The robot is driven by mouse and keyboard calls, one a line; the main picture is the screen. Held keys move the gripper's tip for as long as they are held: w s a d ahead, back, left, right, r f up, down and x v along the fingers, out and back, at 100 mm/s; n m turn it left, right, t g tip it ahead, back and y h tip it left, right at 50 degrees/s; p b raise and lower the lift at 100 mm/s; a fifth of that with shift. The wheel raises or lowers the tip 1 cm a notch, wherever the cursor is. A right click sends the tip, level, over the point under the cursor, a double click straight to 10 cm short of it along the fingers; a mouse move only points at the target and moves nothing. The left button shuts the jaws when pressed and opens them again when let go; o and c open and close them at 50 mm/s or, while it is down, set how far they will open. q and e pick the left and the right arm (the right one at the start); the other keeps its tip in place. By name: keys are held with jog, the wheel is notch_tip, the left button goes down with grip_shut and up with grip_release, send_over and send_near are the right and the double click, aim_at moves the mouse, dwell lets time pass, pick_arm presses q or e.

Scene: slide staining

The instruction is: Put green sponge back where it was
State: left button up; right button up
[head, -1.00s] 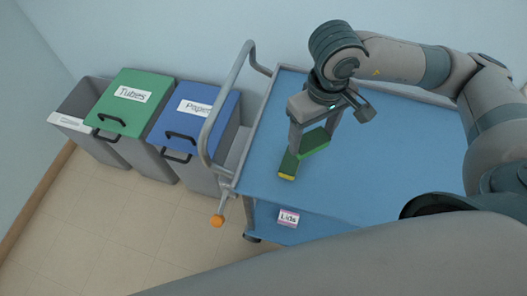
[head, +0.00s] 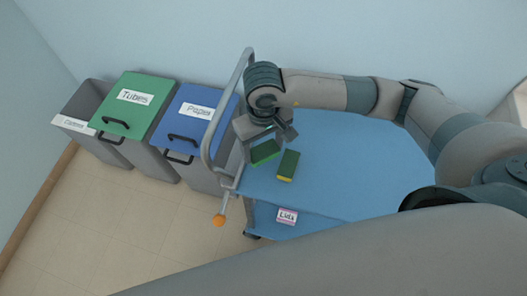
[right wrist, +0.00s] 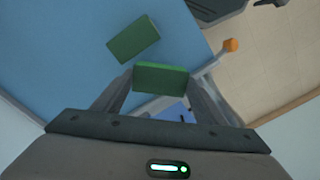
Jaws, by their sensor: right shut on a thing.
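My right gripper (head: 262,147) is shut on a green sponge (head: 265,152), over the left end of the blue cart top. In the right wrist view the held sponge (right wrist: 160,78) sits between the two fingers. A second green sponge with a yellow side (head: 288,166) lies on the cart top, just right of the gripper and apart from it. It also shows in the right wrist view (right wrist: 133,39). My left gripper is not in view.
The blue cart top (head: 350,165) is clear to the right of the loose sponge. The cart's grey handle (head: 211,135) rises close left of the gripper. A Lids label (head: 286,216) is on the lower shelf. Bins labelled Tubes (head: 134,97) and Paper (head: 199,109) stand left.

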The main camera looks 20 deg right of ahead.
aim_at(263, 151)
jog(key=shift+f+p, duration=0.55)
jog(key=shift+f, duration=0.1)
notch_tip(263, 151, down, 2)
jog(key=shift+f+p, duration=0.25)
jog(key=shift+p, duration=0.25)
jog(key=shift+f, duration=0.1)
jog(key=shift+f+b, duration=0.2)
jog(key=shift+b, duration=0.15)
jog(key=o, duration=0.8)
jog(key=shift+r, duration=0.1)
jog(key=shift+r, duration=0.1)
